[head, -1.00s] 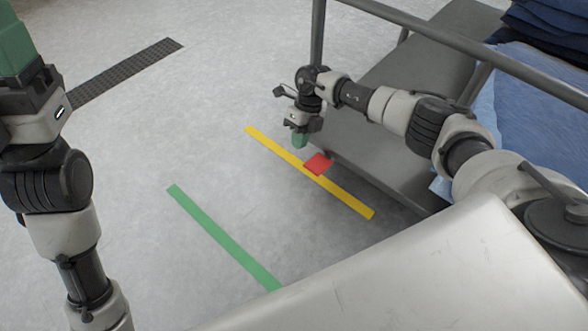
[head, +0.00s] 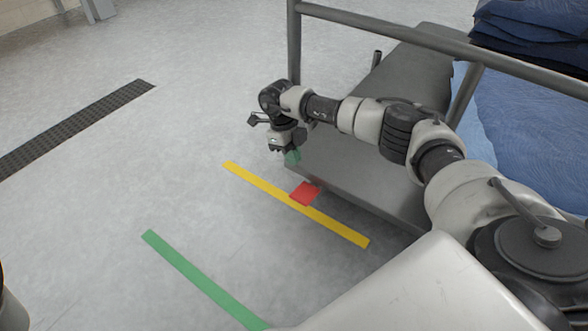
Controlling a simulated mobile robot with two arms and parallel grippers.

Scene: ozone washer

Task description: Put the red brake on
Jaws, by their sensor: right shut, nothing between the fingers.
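The red brake (head: 305,193) is a small flat red pedal low at the near edge of a grey cart (head: 345,176), seen over the yellow floor line. My right gripper (head: 292,157) points down beside the cart's left corner, above and slightly left of the red brake. It is shut and empty, with green fingertips, and appears apart from the brake. My left gripper is out of the picture.
The cart has a grey rail (head: 430,38) above its deck. Folded blue cloth (head: 535,110) lies at the right. A yellow line (head: 335,228) and a green line (head: 195,276) mark the floor. A dark floor grate (head: 75,125) lies at the left. The floor left of the cart is clear.

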